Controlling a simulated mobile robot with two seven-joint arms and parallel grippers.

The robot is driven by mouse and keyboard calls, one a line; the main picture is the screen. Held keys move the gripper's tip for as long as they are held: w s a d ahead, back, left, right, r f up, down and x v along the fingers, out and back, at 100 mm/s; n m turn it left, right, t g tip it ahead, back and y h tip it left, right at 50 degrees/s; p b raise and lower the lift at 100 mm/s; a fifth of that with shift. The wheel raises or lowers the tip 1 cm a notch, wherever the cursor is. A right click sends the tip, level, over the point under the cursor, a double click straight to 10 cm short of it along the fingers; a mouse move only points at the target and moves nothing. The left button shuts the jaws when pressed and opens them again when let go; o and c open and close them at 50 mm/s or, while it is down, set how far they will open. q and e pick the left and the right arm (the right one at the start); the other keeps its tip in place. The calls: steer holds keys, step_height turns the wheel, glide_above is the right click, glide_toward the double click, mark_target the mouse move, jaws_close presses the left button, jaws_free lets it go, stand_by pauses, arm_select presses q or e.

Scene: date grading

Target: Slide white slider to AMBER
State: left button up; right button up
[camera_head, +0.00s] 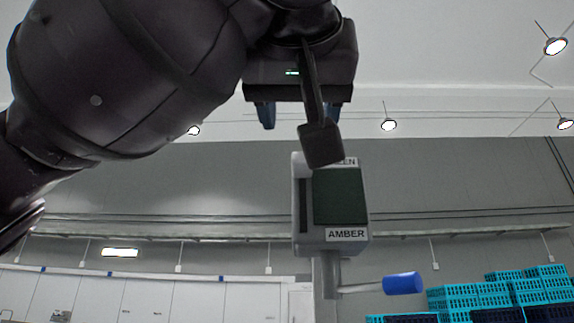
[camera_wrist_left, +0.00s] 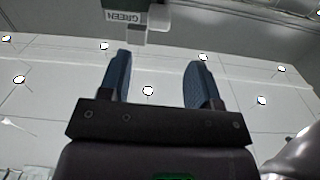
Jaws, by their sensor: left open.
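The grey box (camera_head: 330,238) has a dark green front panel, an AMBER label at its lower end and a partly hidden GREEN label at its upper end. The white slider (camera_head: 298,165) is at the upper left of the box, at the GREEN end of a dark slot. The wrist view shows the GREEN label (camera_wrist_left: 123,17) with the pale slider (camera_wrist_left: 160,18) beside it. My left gripper (camera_head: 300,114) is open and empty above the box, its blue fingers apart. In the wrist view the fingertips (camera_wrist_left: 158,60) stand apart from the slider. My right gripper is out of view.
A blue-ended lever (camera_head: 403,284) sticks out to the right under the box. Turquoise crates (camera_head: 465,297) are stacked at the lower right. A dark part of my arm covers the top of the box. The space left of the box is clear.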

mark_target(302, 158)
arm_select(q)
steer(key=shift+n, duration=0.4)
steer(key=w+p, duration=0.2)
steer(key=w, duration=0.2)
steer(key=w+p, duration=0.2)
steer(key=w, duration=0.2)
steer(key=shift+w+d+r, duration=0.15)
steer(key=shift+w, duration=0.9)
jaws_close()
steer(key=shift+f, duration=0.2)
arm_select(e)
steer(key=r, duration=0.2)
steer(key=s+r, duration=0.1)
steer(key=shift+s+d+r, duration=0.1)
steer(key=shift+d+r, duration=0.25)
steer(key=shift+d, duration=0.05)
